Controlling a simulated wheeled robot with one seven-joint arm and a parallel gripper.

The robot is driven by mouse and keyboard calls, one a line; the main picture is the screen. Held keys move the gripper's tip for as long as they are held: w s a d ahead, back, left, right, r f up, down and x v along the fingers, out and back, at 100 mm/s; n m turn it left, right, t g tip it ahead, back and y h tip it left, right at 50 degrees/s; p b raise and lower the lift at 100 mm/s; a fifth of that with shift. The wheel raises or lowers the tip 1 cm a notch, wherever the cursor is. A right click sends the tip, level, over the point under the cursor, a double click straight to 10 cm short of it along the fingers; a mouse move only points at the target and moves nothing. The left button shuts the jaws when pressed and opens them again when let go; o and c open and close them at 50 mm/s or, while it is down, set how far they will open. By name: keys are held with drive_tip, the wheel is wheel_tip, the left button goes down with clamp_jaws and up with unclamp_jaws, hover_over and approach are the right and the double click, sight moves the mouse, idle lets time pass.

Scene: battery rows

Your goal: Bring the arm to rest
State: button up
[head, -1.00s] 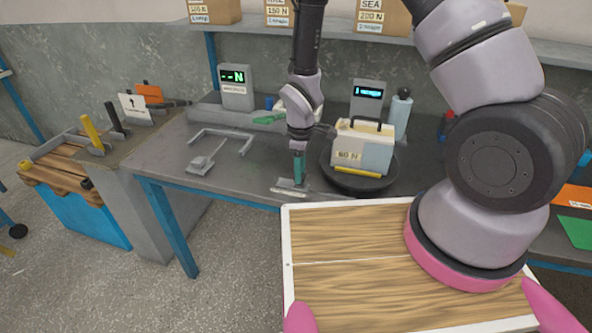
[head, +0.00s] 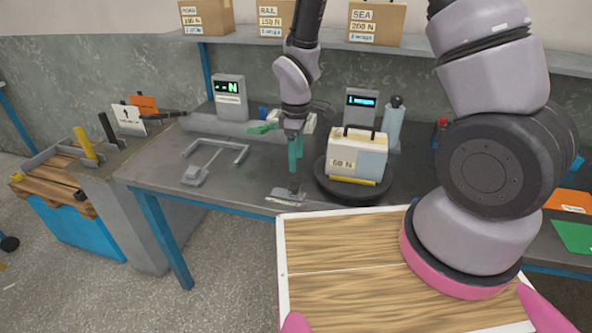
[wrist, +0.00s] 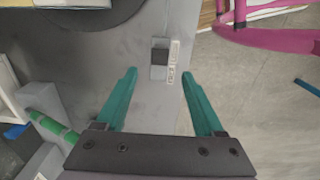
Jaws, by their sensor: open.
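My gripper (head: 295,158) has teal fingers and hangs over the grey workbench (head: 235,165), near its front edge. In the wrist view the two fingers of my gripper (wrist: 160,95) stand wide apart with nothing between them. A small grey plate with a dark block (wrist: 160,58) lies on the bench beyond the fingertips. The same small plate shows below the gripper in the head view (head: 287,195). My arm reaches from the wood-topped tray of my base up and over to the bench.
A white case marked 60 N (head: 355,157) stands on a round dark turntable (head: 325,188) right of the gripper. A grey U-shaped frame (head: 215,150) lies to the left. Two display units (head: 230,98) and a bottle (head: 394,125) stand behind. Boxes (head: 375,22) line the shelf.

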drive_tip(key=shift+r, duration=1.1)
drive_tip(key=d+r+m+t, duration=0.1)
drive_tip(key=d+r+m, duration=0.2)
drive_tip(key=r, duration=0.3)
drive_tip(key=w+d+r+m+t+y, duration=0.1)
drive_tip(key=d+r+m, duration=0.15)
drive_tip(key=r, duration=0.45)
drive_tip(key=d+r+m+t, duration=0.1)
drive_tip(key=d+r+m, duration=0.1)
drive_tip(key=d+r, duration=0.3)
drive_tip(key=s+d+r+m+t, duration=0.1)
drive_tip(key=s+d+r+m, duration=0.1)
drive_tip(key=s+r+m, duration=0.1)
drive_tip(key=s+d+r+m+t, duration=0.1)
drive_tip(key=s+d+r+m, duration=0.2)
drive_tip(key=r, duration=0.5)
drive_tip(key=s+d+r+m+t+y, duration=0.1)
drive_tip(key=s+d+r+m+t, duration=0.1)
drive_tip(key=s+r, duration=0.4)
drive_tip(key=d+m, duration=0.1)
drive_tip(key=m, duration=0.1)
drive_tip(key=shift+s+d+m, duration=0.15)
drive_tip(key=shift+m, duration=0.2)
